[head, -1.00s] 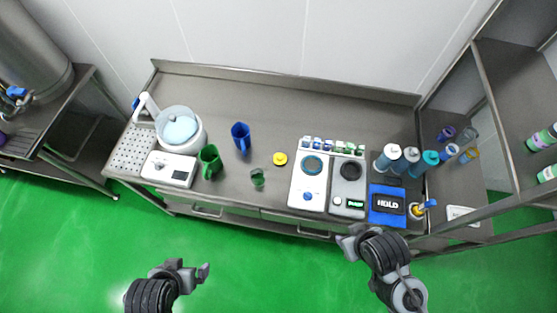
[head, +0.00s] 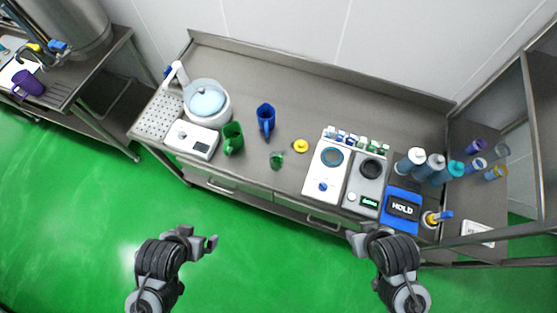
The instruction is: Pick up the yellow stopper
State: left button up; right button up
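The yellow stopper (head: 300,146) is a small round piece lying on the steel counter (head: 290,100), between the green-tinted glass and the white device with the round dial. My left gripper (head: 206,243) is in front of the counter, over the green floor, well short of the stopper. It looks open and empty. My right gripper (head: 360,238) is also in front of the counter, to the right and nearer than the stopper. Its fingers are small and partly hidden by its own wrist, so its opening is unclear.
A green-tinted glass (head: 277,160), a blue jug (head: 265,118) and a green jug (head: 232,138) stand left of the stopper. A white device (head: 325,170) stands to its right. Bottles (head: 410,161) and a blue HOLD box (head: 402,209) are farther right. Counter behind the stopper is clear.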

dwell(0.5)
jog(key=o, duration=1)
jog(key=shift+d, duration=0.1)
